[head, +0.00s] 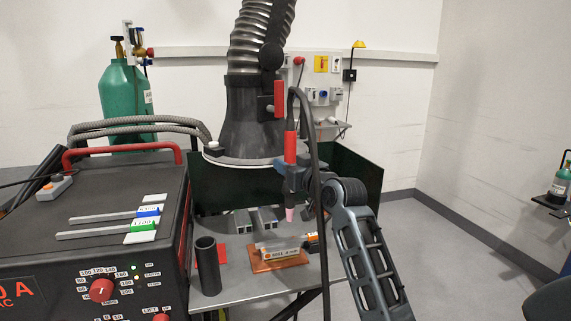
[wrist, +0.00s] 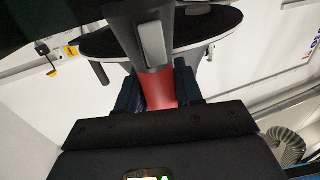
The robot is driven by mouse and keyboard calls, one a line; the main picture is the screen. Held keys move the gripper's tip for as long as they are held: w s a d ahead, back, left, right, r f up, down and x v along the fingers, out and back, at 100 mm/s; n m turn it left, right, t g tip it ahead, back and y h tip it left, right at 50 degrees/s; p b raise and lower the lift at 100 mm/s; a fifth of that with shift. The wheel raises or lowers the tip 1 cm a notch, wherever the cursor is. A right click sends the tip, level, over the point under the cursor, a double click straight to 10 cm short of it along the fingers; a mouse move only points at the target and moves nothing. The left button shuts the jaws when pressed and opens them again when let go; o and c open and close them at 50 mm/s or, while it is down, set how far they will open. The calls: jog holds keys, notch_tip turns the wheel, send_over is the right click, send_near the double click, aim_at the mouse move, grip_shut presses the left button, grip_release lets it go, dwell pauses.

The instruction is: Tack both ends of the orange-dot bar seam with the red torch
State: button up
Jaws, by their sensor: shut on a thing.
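My gripper (head: 291,177) is shut on the red torch (head: 290,148) and holds it upright with its pink nozzle (head: 290,214) pointing down. The nozzle appears above the metal bar piece (head: 279,245), which sits on a copper-coloured plate (head: 265,266) on the grey table. The bar's front label has an orange mark; its writing is too small to read. The gap between nozzle and bar is hard to judge. In the wrist view the red torch handle (wrist: 158,90) lies between the dark fingers. The seam ends cannot be made out.
A dark upright tube (head: 207,266) stands at the table's front left. Grey metal blocks (head: 255,219) lie behind the bar. The fume hood (head: 252,125) hangs over the table's back. A large welding machine (head: 80,235) stands at left. The torch's black cable loops beside my arm.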

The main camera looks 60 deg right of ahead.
jog(key=shift+f+b, duration=2.65)
jog(key=shift+f, duration=0.1)
jog(key=shift+s+f+b, duration=0.1)
jog(key=shift+f+b, duration=0.55)
dwell(0.5)
jog(key=shift+r, duration=0.25)
dwell(1.8)
jog(key=shift+r+p, duration=0.4)
jog(key=shift+r, duration=0.15)
dwell(1.5)
